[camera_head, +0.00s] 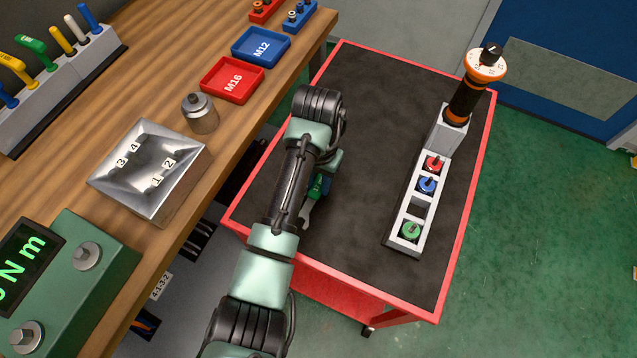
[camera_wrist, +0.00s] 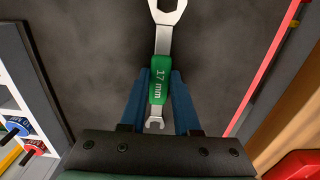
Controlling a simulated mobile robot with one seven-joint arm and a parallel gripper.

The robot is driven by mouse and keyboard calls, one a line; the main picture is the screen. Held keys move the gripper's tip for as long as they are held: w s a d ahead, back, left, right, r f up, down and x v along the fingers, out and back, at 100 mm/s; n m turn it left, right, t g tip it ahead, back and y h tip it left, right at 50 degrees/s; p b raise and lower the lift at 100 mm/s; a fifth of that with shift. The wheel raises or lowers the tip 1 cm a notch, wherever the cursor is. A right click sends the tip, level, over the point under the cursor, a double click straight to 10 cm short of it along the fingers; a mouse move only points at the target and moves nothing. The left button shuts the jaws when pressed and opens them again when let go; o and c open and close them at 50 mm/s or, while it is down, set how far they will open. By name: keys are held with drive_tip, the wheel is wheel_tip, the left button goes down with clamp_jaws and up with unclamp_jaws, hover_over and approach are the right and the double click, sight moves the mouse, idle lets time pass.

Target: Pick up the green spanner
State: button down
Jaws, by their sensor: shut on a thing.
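The green spanner has a green grip marked "17 mm" and bare metal ends. In the wrist view the spanner (camera_wrist: 160,82) runs lengthwise between the two blue fingers of my gripper (camera_wrist: 160,76), which are shut on its green grip. Its larger open end points away from my palm and its smaller end lies near the palm. In the head view part of the spanner (camera_head: 309,206) shows to the right of my arm, over the black top of the red cart (camera_head: 366,110). I cannot tell whether the spanner touches the mat.
On the cart's right stands a grey rack (camera_head: 396,237) with red, blue and green pieces, beside a black-and-orange tool (camera_head: 467,98). The wooden bench (camera_head: 150,95) at left holds a red M16 tray (camera_head: 231,81) and a blue M12 tray (camera_head: 261,47).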

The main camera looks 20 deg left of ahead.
sight(318, 186)
idle(0.9)
wheel_tip(318, 186, up, 10)
drive_tip(key=p, duration=0.2)
drive_tip(key=shift+p, duration=0.3)
